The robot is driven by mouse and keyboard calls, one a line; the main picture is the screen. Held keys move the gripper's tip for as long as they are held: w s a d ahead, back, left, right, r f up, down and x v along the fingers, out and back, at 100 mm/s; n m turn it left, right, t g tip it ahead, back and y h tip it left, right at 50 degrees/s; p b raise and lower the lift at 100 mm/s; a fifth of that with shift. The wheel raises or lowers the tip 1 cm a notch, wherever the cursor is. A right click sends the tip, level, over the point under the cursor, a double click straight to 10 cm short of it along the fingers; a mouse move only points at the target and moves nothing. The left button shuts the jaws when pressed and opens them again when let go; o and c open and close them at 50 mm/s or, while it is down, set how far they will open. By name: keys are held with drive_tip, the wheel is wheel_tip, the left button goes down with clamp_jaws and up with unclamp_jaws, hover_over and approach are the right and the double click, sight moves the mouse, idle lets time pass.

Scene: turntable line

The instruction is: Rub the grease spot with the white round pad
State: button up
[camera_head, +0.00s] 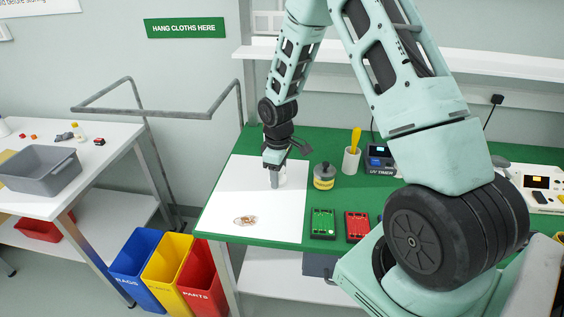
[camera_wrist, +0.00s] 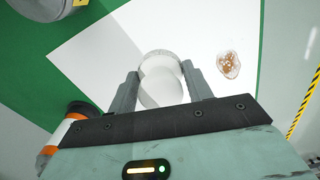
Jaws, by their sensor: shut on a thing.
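My gripper (camera_head: 275,183) points down over the white sheet (camera_head: 238,185) on the green bench. In the wrist view its fingers (camera_wrist: 163,88) are shut on the white round pad (camera_wrist: 161,92), which is pale and rounded with a flat rim on the far side. In the head view the pad (camera_head: 282,181) is mostly hidden by my gripper; I cannot tell whether it touches the sheet. The brown grease spot (camera_head: 245,220) lies on the sheet nearer the front edge, apart from the pad. It also shows in the wrist view (camera_wrist: 229,66), right of the pad.
A jar with a yellow label (camera_head: 324,177) stands right of the sheet, with a white cup (camera_head: 351,160) behind it. Green (camera_head: 322,223) and red (camera_head: 357,226) trays lie at the front. An orange-and-white object (camera_wrist: 70,127) is near my gripper. The sheet around the spot is clear.

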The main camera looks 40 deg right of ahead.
drive_tip(key=shift+r+p, duration=0.55)
drive_tip(key=shift+r, duration=0.5)
